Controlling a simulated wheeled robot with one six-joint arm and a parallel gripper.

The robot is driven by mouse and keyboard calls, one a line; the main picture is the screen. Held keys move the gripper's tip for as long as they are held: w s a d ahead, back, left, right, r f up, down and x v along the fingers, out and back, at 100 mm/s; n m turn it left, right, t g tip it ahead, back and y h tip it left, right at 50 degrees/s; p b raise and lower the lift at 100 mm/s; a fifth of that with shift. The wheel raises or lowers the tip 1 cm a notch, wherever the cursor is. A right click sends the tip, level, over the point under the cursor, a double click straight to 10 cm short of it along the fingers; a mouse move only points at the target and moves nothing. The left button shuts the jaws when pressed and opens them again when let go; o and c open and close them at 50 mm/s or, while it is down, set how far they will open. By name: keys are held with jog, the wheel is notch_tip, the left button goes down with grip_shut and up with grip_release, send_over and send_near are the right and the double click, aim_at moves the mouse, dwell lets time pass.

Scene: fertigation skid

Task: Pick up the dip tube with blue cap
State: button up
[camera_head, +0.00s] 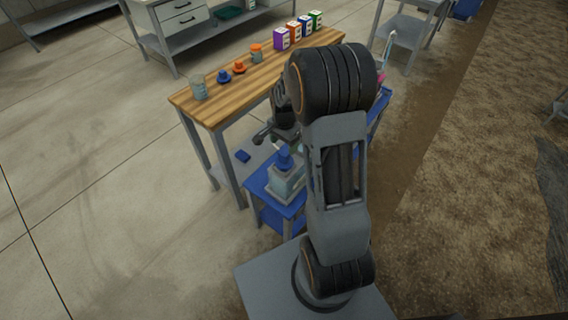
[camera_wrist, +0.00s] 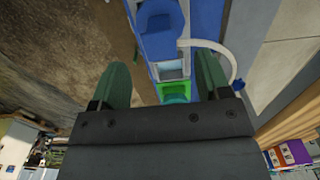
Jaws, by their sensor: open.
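A blue cap (camera_head: 284,157) sits above a pale, translucent container (camera_head: 287,183) on the blue cart, below my gripper. In the wrist view a large blue cap (camera_wrist: 161,32) shows ahead of my fingers at the top of the picture, with a white curved tube (camera_wrist: 222,52) running off its right side. I cannot tell how far the tube reaches into the container. My gripper (camera_wrist: 162,78) is open, its two green fingers apart with nothing held between them. In the head view my arm hides part of the gripper and cart.
The blue cart (camera_head: 257,184) stands beside a wooden bench (camera_head: 212,109). On the bench are a jar (camera_head: 198,88), a blue cap piece (camera_head: 223,76), an orange cap piece (camera_head: 238,67), an orange-lidded bottle (camera_head: 256,54) and several coloured boxes (camera_head: 282,39). Floor at left is clear.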

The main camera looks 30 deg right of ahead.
aim_at(284, 151)
jog(key=shift+f, duration=3.45)
jog(key=c, duration=1.1)
